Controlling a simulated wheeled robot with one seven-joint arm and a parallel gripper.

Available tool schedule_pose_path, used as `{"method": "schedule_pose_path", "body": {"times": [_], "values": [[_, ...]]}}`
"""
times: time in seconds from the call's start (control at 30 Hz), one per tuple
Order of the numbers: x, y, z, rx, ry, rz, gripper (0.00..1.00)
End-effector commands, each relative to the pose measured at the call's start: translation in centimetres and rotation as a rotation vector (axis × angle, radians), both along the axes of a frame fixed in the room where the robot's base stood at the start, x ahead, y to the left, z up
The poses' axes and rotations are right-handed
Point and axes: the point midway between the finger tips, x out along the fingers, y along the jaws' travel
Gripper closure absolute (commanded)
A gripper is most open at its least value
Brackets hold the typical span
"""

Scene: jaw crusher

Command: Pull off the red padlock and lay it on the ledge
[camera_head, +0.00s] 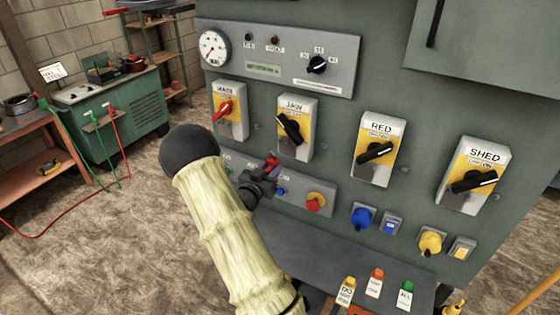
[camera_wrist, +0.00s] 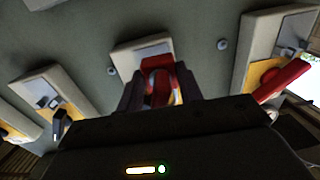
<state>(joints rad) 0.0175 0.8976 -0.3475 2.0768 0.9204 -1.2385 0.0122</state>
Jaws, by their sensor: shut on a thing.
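The red padlock (camera_wrist: 158,82) is between my gripper's two dark fingers (camera_wrist: 160,92) in the wrist view, with its red body and curved shackle showing. In the head view, my gripper (camera_head: 268,174) is shut on the padlock (camera_head: 272,163), just in front of the cabinet, below the MAIN and JAW switches. My pale-sleeved arm hides part of the panel there. The padlock looks clear of the switch plates in the head view. The dark grey ledge (camera_head: 325,240) juts out lower on the cabinet, to the right of my arm, with its middle bare.
The MAIN switch (camera_head: 224,109) has a red handle; the JAW (camera_head: 290,128), RED (camera_head: 375,152) and SHED (camera_head: 472,180) switches have black ones. A red knob (camera_head: 315,201) and a blue plug (camera_head: 361,216) stick out above the ledge. Coloured tagged items (camera_head: 375,282) stand at its front.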

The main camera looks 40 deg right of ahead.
Motion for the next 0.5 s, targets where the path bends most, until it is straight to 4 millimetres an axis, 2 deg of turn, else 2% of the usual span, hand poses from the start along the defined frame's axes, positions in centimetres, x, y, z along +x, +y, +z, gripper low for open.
{"method": "schedule_pose_path", "body": {"times": [0.17, 0.5], "values": [[1.3, 4.4, -3.3, -0.003, 0.011, 0.126, 0.79], [2.4, 15.4, -10.3, -0.005, 0.013, 0.5, 0.79]]}}
